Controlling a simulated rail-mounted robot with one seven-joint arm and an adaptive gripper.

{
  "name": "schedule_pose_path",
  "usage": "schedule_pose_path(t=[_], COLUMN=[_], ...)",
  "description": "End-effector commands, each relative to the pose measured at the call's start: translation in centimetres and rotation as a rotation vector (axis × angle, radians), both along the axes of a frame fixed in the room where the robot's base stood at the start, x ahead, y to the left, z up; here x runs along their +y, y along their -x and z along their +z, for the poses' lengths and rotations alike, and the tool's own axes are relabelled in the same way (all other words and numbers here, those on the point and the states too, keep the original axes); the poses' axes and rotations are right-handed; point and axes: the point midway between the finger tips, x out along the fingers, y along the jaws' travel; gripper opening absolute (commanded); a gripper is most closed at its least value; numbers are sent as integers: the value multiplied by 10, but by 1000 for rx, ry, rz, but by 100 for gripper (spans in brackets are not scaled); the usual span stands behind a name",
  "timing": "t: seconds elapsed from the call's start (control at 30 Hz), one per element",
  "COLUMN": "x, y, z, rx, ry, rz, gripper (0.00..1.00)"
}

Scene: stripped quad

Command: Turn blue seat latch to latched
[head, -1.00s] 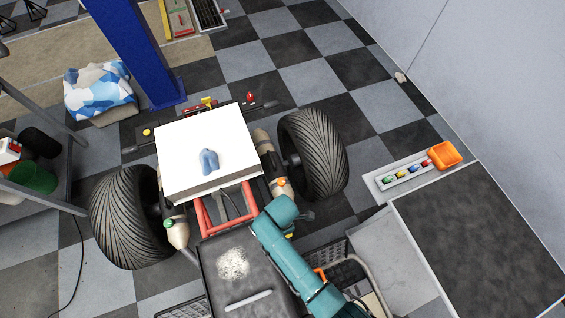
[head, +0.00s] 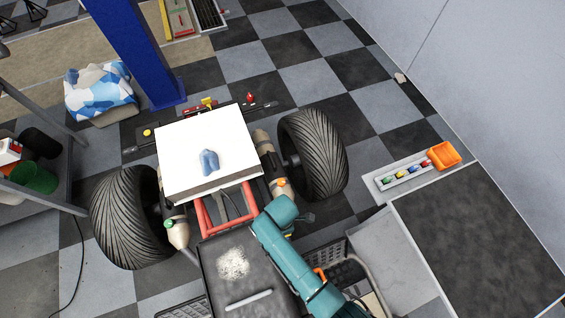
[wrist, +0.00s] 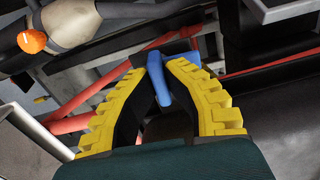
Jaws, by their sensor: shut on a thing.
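The blue seat latch (wrist: 158,82) is in the middle of the wrist view, a short lever with a wider blue part at its far end. My gripper (wrist: 166,72) has its two yellow-edged fingers closed around the lever, one on each side. The latch sits beside red frame tubes. In the head view, my teal arm reaches down beside the dark seat (head: 232,262), and neither the latch nor the fingers can be made out there. The latch's exact angle is hard to judge.
The stripped quad has a white panel (head: 185,175) with a blue object (head: 209,161) on it. Large tyres (head: 314,155) flank it. A bench (head: 480,225) stands at right.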

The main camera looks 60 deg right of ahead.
Motion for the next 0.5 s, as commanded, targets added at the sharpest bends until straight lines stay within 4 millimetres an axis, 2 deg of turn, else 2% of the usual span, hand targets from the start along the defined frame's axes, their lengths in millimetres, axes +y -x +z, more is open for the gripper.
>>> schedule_pose_path(t=[0.5], x=[1], y=[2], z=[0], rx=[5], ry=[-2], rz=[-410], gripper=[0])
